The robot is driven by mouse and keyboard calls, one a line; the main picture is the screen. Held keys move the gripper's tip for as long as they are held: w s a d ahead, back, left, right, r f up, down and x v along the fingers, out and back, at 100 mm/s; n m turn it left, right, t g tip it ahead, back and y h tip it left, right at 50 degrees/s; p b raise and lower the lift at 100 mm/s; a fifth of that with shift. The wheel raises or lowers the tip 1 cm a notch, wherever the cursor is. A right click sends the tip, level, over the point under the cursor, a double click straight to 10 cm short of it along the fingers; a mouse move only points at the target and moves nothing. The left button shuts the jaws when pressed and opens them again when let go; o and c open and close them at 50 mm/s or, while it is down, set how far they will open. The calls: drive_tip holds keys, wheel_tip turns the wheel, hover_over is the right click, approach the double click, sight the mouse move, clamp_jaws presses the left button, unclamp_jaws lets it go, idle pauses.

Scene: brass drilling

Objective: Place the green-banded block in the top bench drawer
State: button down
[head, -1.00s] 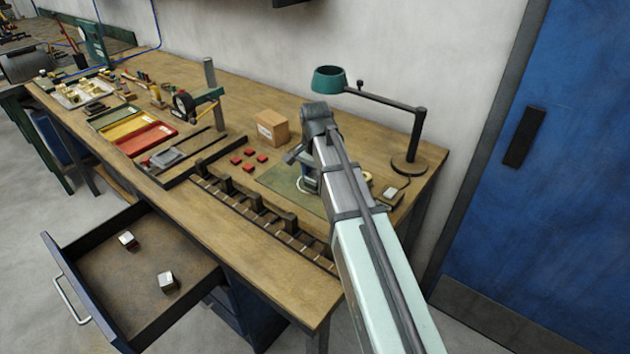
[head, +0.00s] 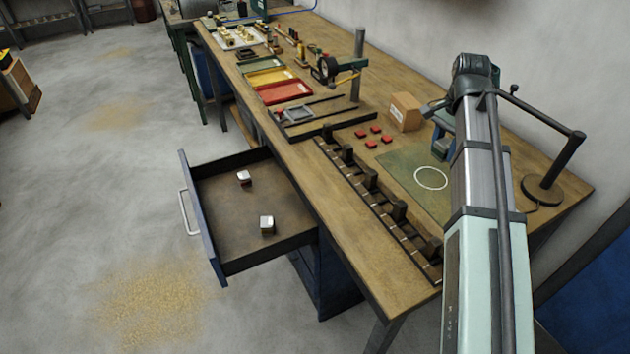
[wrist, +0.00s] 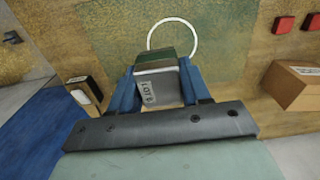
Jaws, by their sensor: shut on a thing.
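In the wrist view my gripper (wrist: 158,66) has its two blue fingers shut on a block (wrist: 157,84). The block is pale metal with a green band at its far end and a lettered tag on its side. It is held over the green mat, beside the white ring (wrist: 173,38). In the head view my arm hides the block, and only part of the gripper (head: 443,138) shows. The bench drawer (head: 210,232) is pulled open at the left, below the bench top.
A slotted black rack (head: 370,200) runs along the bench's front edge between mat and drawer. Red pieces (head: 374,130), a cardboard box (head: 405,111) and a lamp (head: 550,185) stand near the mat. The drawer has bare floor (head: 225,208) around its blocks.

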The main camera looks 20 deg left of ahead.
drive_tip(key=r, duration=0.5)
drive_tip(key=shift+w+a+r, duration=0.1)
drive_tip(key=shift+w+a, duration=0.05)
drive_tip(key=shift+a, duration=0.15)
drive_tip(key=w+a, duration=0.2)
drive_tip(key=a, duration=1)
hover_over(256, 205)
wheel_tip(256, 205, down, 25)
drive_tip(key=shift+s+f, duration=0.1)
drive_tip(key=shift+f, duration=5.8)
drive_tip(key=c, duration=0.5)
unclamp_jaws()
drive_tip(key=shift+f, duration=0.1)
